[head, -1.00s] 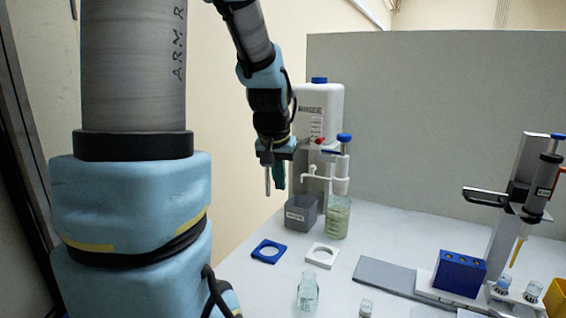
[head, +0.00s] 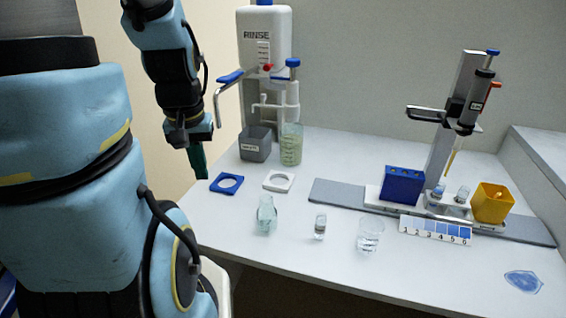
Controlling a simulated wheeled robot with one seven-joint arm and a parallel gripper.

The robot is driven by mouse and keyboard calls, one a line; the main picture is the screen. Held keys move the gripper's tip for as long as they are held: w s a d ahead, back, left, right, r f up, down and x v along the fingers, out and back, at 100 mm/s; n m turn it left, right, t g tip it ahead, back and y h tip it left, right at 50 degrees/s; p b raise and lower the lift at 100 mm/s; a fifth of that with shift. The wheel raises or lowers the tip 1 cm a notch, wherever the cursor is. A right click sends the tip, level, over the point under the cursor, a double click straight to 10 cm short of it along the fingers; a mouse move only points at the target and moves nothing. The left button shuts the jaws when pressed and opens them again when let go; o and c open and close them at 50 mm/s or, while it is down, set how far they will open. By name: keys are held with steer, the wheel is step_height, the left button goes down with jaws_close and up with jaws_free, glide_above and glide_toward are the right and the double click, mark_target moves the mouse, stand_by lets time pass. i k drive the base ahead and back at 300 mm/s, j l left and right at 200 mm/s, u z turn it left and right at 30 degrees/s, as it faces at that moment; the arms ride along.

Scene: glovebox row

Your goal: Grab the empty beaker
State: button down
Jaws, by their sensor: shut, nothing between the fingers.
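A clear glass beaker (head: 370,236) stands upright near the front edge of the white table and looks empty. A second beaker (head: 291,146) with green markings or pale green content stands under the dispenser at the back; I cannot tell which. My gripper (head: 198,164) hangs pointing down beyond the table's left side, left of both beakers and well apart from the clear one. It is shut and holds nothing.
A pale green glass bottle (head: 266,215) and a small vial (head: 320,227) stand left of the clear beaker. A blue holder (head: 227,184), a white holder (head: 279,181) and a grey bin (head: 255,146) are behind. A numbered strip (head: 435,229) and pipette stand (head: 462,90) are right.

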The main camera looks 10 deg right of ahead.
mark_target(370, 228)
steer(key=k+l+u, duration=0.1)
steer(key=u, duration=0.6)
steer(key=k+l+u, duration=0.25)
steer(key=k+u, duration=0.15)
steer(key=k+l+u, duration=0.1)
steer(key=k+u, duration=0.3)
steer(key=k, duration=0.9)
steer(key=l+u, duration=0.05)
